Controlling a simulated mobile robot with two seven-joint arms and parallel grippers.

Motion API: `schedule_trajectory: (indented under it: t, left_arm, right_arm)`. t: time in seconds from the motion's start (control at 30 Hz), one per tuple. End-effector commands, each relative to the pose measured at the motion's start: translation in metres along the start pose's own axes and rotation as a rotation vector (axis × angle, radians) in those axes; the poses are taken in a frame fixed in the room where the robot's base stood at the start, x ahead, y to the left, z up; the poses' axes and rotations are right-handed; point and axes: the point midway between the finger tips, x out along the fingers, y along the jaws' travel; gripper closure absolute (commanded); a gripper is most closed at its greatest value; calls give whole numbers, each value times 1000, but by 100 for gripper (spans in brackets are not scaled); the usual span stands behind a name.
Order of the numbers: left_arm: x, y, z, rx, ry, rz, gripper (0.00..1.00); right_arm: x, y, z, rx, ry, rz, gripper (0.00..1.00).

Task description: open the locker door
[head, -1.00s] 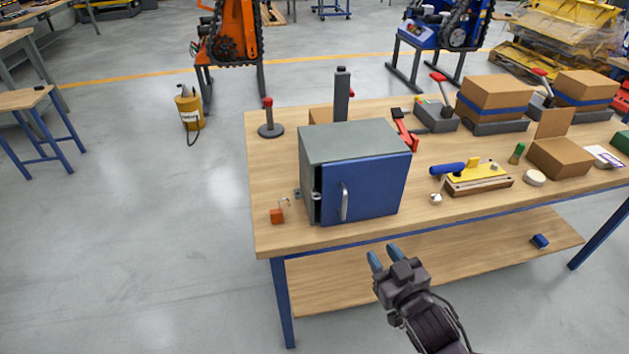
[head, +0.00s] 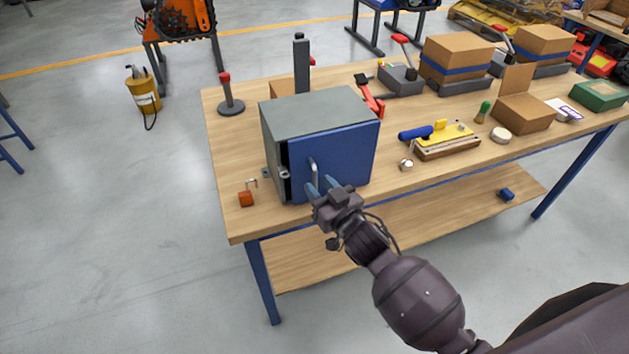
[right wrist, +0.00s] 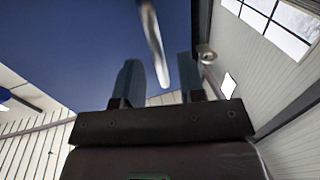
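The grey locker (head: 318,108) stands on the wooden workbench. Its blue door (head: 345,150) faces the front, and a narrow dark gap shows along the door's left edge. The upright metal handle (head: 314,172) is near that edge; it also shows in the right wrist view (right wrist: 155,45). My right gripper (head: 322,187) is open at the handle's lower part. In the right wrist view its two blue fingers (right wrist: 157,82) are apart, with the handle appearing between them; I cannot tell whether they touch it. My left gripper is not in view.
An orange padlock (head: 246,198) lies on the bench left of the locker, and a metal hasp (head: 283,173) is on the locker's left side. A yellow fixture with a blue handle (head: 445,140) is to the right. The bench's front left corner is mostly clear.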

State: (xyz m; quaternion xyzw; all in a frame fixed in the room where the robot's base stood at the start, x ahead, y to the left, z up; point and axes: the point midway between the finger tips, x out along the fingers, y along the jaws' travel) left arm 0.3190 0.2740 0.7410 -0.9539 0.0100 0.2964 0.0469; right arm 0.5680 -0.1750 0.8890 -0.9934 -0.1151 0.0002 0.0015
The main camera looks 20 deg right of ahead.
Motion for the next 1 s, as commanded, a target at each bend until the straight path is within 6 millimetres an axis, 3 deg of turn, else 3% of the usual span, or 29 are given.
schedule_trajectory:
  t: [0.2, 0.57, 0.6, 0.83, 1.0]
  left_arm:
    - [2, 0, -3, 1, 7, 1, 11]
    - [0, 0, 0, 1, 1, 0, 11]
    - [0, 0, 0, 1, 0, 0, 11]
    - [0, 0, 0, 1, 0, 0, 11]
    - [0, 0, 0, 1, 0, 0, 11]
  right_arm:
    - [20, 0, 0, 1, 0, 0, 63]
    - [24, 0, 0, 1, -1, 1, 63]
    - [24, 0, 0, 1, -1, 1, 65]
    - [24, 0, 0, 1, -1, 0, 100]
    - [24, 0, 0, 1, -1, 0, 100]
